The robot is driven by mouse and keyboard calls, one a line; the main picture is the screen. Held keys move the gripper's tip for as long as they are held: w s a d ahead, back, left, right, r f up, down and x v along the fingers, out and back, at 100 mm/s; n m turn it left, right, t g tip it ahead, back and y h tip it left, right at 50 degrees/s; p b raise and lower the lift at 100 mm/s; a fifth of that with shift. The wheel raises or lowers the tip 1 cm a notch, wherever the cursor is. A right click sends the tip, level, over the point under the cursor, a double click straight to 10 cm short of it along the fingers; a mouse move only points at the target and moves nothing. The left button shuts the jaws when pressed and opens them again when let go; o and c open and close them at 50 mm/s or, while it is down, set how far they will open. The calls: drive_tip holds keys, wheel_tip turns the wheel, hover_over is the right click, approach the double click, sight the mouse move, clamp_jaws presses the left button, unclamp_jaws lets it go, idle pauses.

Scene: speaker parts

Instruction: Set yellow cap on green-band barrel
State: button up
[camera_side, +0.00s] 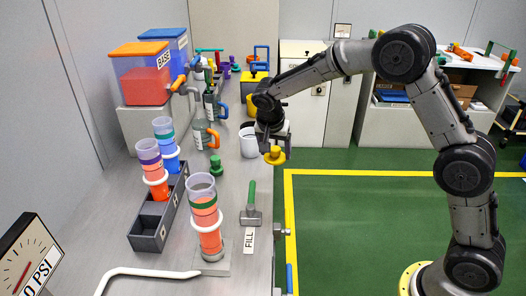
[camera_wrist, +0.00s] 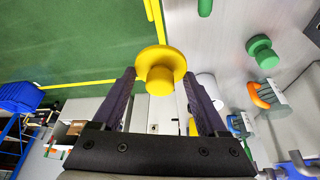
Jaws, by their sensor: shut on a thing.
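The yellow cap (camera_side: 274,156) is a round knob with a wide flange. My gripper (camera_side: 273,141) is shut on it and holds it in the air by the right edge of the bench. In the wrist view the cap (camera_wrist: 160,62) sits between the two dark fingertips, its flange outward. The green-band barrel (camera_side: 205,215) is a clear upright cylinder with orange-red contents and a green band. It stands open-topped on a small base at the front of the bench, with a white ring around it. My gripper is behind it and to its right, well apart from it.
Two other barrels, one blue-banded (camera_side: 166,145) and one purple-banded (camera_side: 151,161), stand in a dark rack (camera_side: 148,229). A pressure gauge (camera_side: 28,262) is front left.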

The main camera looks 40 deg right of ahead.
sight(283, 159)
drive_tip(key=s, duration=0.1)
drive_tip(key=s+r, duration=0.1)
drive_tip(key=s, duration=0.1)
drive_tip(key=shift+s+r, duration=0.15)
drive_tip(key=shift+r, duration=0.05)
drive_tip(key=n, duration=0.2)
drive_tip(key=r+n+t, duration=0.1)
drive_tip(key=shift+s+a+y, duration=0.25)
drive_tip(key=shift+a+y, duration=0.15)
drive_tip(key=s+a+r+n+y, duration=0.2)
drive_tip(key=a+r+n, duration=0.5)
drive_tip(key=a, duration=0.6)
drive_tip(key=s+a+r+n+y, duration=0.2)
drive_tip(key=a+r+n, duration=0.6)
drive_tip(key=a, duration=0.6)
wheel_tip(283, 159, up, 3)
drive_tip(key=shift+a+f+t+y, duration=0.15)
drive_tip(key=shift+t+y, duration=0.15)
drive_tip(key=shift+y, duration=0.4)
drive_tip(key=shift+f, duration=2.55)
drive_tip(key=shift+f, duration=0.95)
